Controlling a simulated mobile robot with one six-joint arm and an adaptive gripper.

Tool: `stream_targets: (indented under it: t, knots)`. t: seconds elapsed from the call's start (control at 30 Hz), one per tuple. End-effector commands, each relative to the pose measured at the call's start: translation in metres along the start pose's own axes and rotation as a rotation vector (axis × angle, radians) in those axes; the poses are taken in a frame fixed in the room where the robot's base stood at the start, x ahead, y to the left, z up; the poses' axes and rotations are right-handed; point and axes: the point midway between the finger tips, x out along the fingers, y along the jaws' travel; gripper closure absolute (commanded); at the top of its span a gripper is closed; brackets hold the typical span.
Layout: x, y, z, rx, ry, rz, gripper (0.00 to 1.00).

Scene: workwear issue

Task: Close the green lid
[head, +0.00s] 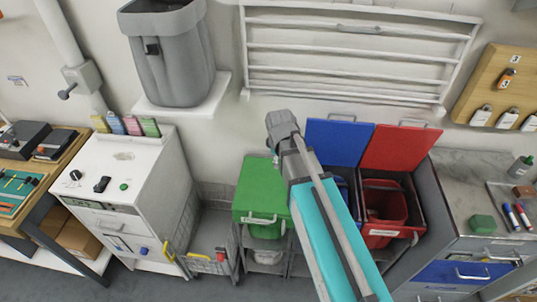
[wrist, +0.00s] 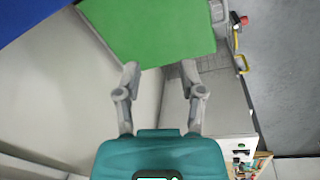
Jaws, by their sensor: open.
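The green lid (head: 262,187) lies over the left bin of the row in the head view, its pale handle at the front edge. It looks lowered, but I cannot tell whether it is fully shut. Part of a green bin shows just below its front edge. In the wrist view the green lid (wrist: 150,32) fills the top middle. My gripper (wrist: 160,69) is open and empty, its two fingertips close to the lid's near edge; whether they touch it is unclear.
The blue lid (head: 338,141) and red lid (head: 402,148) stand raised at the wall. A red bin (head: 383,203) sits open below. A white cabinet (head: 125,190) and a wire cart (head: 212,235) stand left; a grey counter (head: 462,185) stands right. A drying rack hangs above.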

Motion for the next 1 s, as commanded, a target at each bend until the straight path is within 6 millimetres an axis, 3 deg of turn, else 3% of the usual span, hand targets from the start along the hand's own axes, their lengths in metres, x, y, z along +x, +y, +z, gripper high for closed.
stream_targets:
  t: [0.03, 0.3, 0.5, 0.7, 1.0]
  knots:
    - [0.003, -0.004, 0.017, 0.081, -0.007, -0.011, 0.49]
    - [0.011, -0.022, 0.090, 0.583, -0.054, -0.067, 0.49]
    - [0.013, -0.035, 0.128, 0.877, -0.091, -0.094, 0.49]
    - [0.014, -0.040, 0.145, 1.020, -0.111, -0.104, 0.49]
    - [0.014, -0.040, 0.146, 1.040, -0.114, -0.106, 0.49]
